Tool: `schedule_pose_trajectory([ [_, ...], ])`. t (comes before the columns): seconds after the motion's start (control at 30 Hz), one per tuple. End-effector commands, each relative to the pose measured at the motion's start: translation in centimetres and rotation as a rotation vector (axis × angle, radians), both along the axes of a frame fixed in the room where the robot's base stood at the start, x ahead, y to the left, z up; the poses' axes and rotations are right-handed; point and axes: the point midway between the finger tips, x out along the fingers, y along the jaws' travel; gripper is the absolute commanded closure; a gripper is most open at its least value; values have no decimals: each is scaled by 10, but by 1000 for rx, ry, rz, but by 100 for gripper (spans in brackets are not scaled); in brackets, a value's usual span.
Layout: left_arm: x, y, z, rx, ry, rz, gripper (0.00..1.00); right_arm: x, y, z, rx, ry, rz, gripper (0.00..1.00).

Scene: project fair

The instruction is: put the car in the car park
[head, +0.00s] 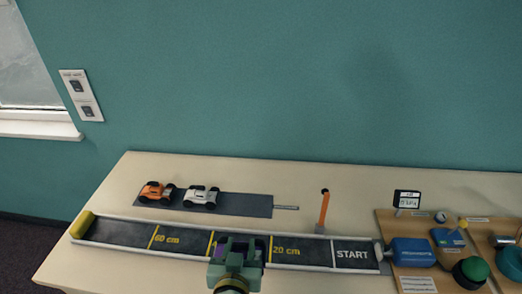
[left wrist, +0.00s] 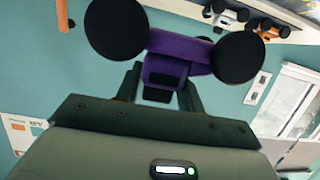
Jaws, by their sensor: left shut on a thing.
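A purple car (left wrist: 183,52) with large black wheels is between the fingers of my left gripper (left wrist: 160,95) in the left wrist view. My left gripper (head: 240,246) shows in the head view over the near edge of the track, between the 60 cm and 20 cm marks; it hides most or all of the car there. The car park, a dark grey strip (head: 245,205), lies behind the track. An orange car (head: 157,191) and a white car (head: 201,196) stand on its left part; its right part is bare. My right gripper is not in view.
The marked track (head: 185,241) has white rims and a yellow roll (head: 82,224) at its left end. An orange post (head: 323,211) stands right of the car park, near a small label (head: 286,208). A wooden board (head: 400,228) with devices fills the right side.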

Motion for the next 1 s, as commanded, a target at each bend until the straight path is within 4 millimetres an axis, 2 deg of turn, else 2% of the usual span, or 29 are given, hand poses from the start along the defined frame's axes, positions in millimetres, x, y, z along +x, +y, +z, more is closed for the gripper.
schedule_pose_trajectory([
  [0.17,10,47,18,3,-8,29,87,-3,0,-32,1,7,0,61],
  [0.3,16,90,38,8,-8,14,87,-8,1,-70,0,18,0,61],
  [0.4,17,112,53,8,-5,0,87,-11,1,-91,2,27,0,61],
  [0.5,22,127,62,9,-2,0,87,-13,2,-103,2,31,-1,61],
  [0.6,27,135,63,8,-2,8,87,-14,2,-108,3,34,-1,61],
  [1.0,27,134,66,3,-2,10,87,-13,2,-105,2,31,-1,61],
])
